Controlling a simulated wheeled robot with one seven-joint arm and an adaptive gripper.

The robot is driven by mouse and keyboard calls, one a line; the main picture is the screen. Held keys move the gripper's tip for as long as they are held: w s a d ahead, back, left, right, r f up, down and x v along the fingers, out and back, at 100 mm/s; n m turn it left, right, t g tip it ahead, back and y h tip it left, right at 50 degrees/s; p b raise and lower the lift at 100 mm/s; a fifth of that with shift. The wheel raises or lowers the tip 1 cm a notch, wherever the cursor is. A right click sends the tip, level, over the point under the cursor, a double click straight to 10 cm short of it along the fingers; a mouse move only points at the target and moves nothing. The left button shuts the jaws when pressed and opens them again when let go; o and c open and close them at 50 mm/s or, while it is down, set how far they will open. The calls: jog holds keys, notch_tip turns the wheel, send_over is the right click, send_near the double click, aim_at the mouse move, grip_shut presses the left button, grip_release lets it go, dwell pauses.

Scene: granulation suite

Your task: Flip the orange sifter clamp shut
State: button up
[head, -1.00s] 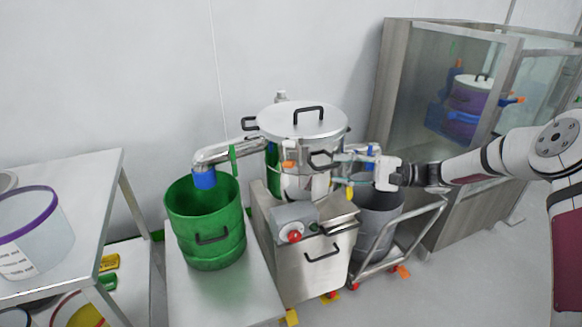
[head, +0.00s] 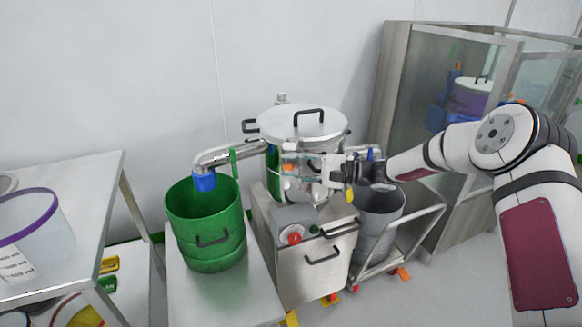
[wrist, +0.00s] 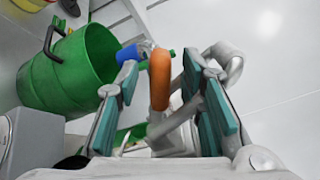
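The orange sifter clamp (wrist: 160,78) shows in the wrist view as a rounded orange handle on a grey metal arm. It stands between the two teal finger pads of my gripper (wrist: 163,72), with a visible gap on each side. In the head view my gripper (head: 290,164) is at the front of the steel sifter (head: 312,130), below its lid. The fingers are open and point left. Only a small orange patch of the clamp (head: 288,157) shows there, and the fingers partly cover it. I cannot tell whether the clamp is latched.
A green drum (head: 205,230) stands left of the sifter under a steel outlet pipe (head: 215,155). A grey bin (head: 375,225) on a cart is to the right. The control box with a red button (head: 294,238) is below my gripper. A glass cabinet (head: 440,110) stands behind.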

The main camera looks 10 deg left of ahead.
jog(key=shift+a, duration=0.2)
grip_shut()
jog(key=shift+f, duration=0.15)
notch_tip(320, 180, down, 8)
jog(key=w+n+b, duration=0.1)
jog(key=n+b, duration=0.9)
jog(key=n, duration=0.5)
jog(key=shift+w, duration=0.3)
jog(key=shift+r+n, duration=0.2)
jog(key=shift+n, duration=0.1)
